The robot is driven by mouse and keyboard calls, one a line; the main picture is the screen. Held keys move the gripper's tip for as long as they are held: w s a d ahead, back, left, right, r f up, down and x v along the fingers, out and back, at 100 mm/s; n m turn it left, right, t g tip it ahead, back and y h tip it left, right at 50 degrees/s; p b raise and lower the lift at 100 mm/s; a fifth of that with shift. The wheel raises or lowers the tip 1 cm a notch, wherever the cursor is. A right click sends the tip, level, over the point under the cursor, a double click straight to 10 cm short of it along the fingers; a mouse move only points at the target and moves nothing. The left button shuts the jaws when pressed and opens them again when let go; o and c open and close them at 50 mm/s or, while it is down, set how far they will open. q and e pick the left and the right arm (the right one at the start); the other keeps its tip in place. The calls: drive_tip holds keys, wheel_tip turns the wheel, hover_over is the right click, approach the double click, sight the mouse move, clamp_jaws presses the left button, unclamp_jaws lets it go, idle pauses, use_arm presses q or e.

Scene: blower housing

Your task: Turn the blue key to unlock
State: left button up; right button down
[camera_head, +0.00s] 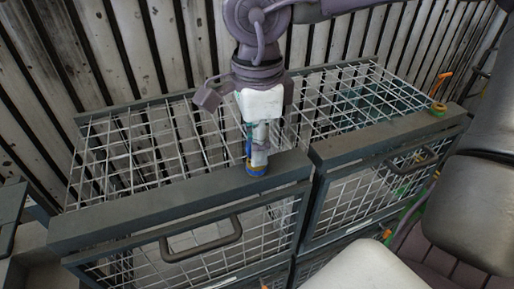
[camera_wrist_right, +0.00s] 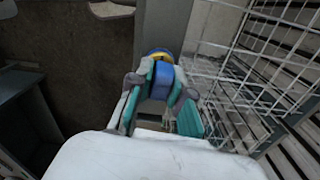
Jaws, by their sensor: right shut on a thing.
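The blue key (camera_wrist_right: 163,79) stands in a round lock with a yellow ring (camera_wrist_right: 158,54) on the front top bar of the left cage. In the head view a thin blue strip of the key (camera_head: 248,149) shows beside my fingers, above the lock (camera_head: 257,170). My right gripper (camera_head: 259,157) points down onto the key from above. In the right wrist view its fingers (camera_wrist_right: 158,92) are shut on the key, one on each side. The fingers hide part of the key, and I cannot tell how far it is turned. My left gripper is not in view.
The left wire cage (camera_head: 150,212) has a handle (camera_head: 202,241) on its front. A slatted wall (camera_head: 120,50) stands behind. My own body fills the lower right.

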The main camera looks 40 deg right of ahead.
drive_tip(key=shift+f+m+b, duration=0.1)
drive_tip(key=shift+m+b, duration=0.9)
drive_tip(key=shift+m, duration=0.7)
drive_tip(key=shift+m+b, duration=0.6)
drive_tip(key=shift+b, duration=0.25)
drive_tip(key=m+b, duration=0.2)
drive_tip(key=m, duration=0.1)
drive_tip(key=shift+m, duration=0.3)
